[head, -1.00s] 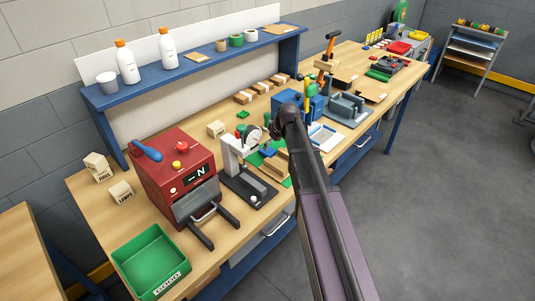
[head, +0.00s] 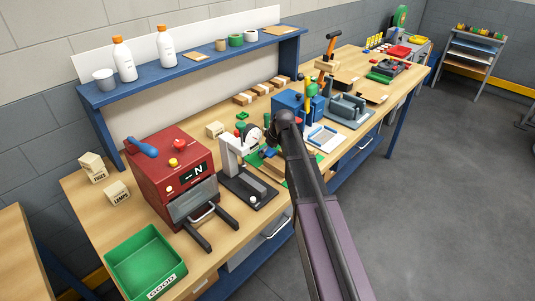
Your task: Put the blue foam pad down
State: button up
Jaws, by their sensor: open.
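A small blue piece (head: 266,152) shows on the green mat (head: 291,182), just behind the dial press. It may be the blue foam pad, but it is too small and too covered to be sure. My gripper (head: 271,134) is at the end of my dark arm, above the mat area and close to the right of the press. It is open. Its fingertips are mostly hidden behind my wrist, so I cannot tell whether it touches anything.
The dial press (head: 234,160) stands left of my wrist. A red machine (head: 160,170) with a lettered display and a green bin (head: 146,262) stand further left. A blue box (head: 289,101) and a white-and-blue tray (head: 323,138) lie close behind and right of my wrist.

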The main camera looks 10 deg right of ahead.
aim_at(268, 151)
jog(key=c, duration=0.7)
jog(key=shift+c, duration=0.2)
jog(key=shift+r, duration=0.15)
notch_tip(268, 151, up, 10)
jog(key=p, duration=1)
dwell(0.5)
